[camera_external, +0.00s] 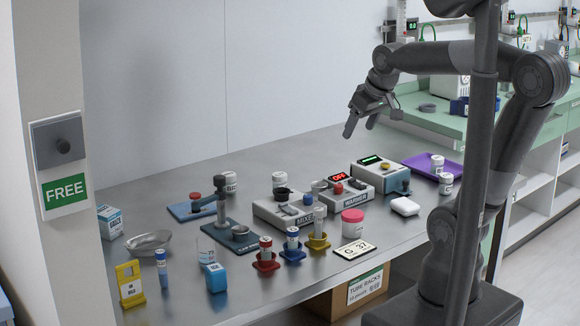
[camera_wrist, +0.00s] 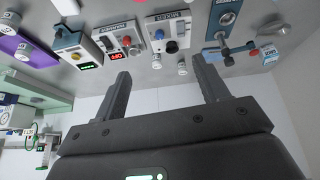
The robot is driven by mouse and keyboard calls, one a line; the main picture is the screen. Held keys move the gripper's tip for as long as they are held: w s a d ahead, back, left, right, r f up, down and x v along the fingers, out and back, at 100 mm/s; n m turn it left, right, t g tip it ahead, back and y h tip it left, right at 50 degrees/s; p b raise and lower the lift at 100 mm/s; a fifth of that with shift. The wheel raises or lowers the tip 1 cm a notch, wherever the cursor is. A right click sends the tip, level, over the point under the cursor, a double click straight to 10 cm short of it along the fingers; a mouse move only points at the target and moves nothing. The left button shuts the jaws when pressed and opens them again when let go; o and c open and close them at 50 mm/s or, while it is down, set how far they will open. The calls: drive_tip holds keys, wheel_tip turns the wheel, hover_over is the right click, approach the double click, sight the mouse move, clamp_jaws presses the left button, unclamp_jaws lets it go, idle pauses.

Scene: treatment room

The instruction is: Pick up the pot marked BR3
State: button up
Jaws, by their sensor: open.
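My gripper (camera_external: 360,126) is open and empty, high above the back of the steel bench. In the wrist view its two fingers (camera_wrist: 159,64) are spread apart. The pot labels are too small to read, so I cannot tell which is BR3.
The mixer (camera_external: 292,214), warmer (camera_external: 341,193) and a blue-grey device (camera_external: 395,182) stand mid-bench. A pink-lidded tub (camera_external: 352,224), coloured tube holders (camera_external: 265,262) and a metal dish (camera_external: 149,241) stand nearer the front. The back strip of the bench has bare room.

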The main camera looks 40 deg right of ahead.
drive_tip(key=w+a+r+n, duration=0.1)
drive_tip(key=w+a+n, duration=0.1)
drive_tip(key=w, duration=1.3)
drive_tip(key=n+g+y, duration=0.1)
drive_tip(key=n+y, duration=0.1)
hover_over(229, 174)
drive_tip(key=s+d, duration=0.2)
drive_tip(key=s, duration=0.1)
wheel_tip(229, 174, down, 20)
drive_tip(key=x, duration=0.6)
drive_tip(key=shift+s+a+x, duration=0.1)
drive_tip(key=shift+a+x, duration=0.05)
drive_tip(key=shift+x, duration=1.25)
drive_tip(key=shift+s+a+x, duration=0.1)
drive_tip(key=shift+x, duration=1.25)
drive_tip(key=shift+c, duration=0.5)
drive_tip(key=c, duration=1)
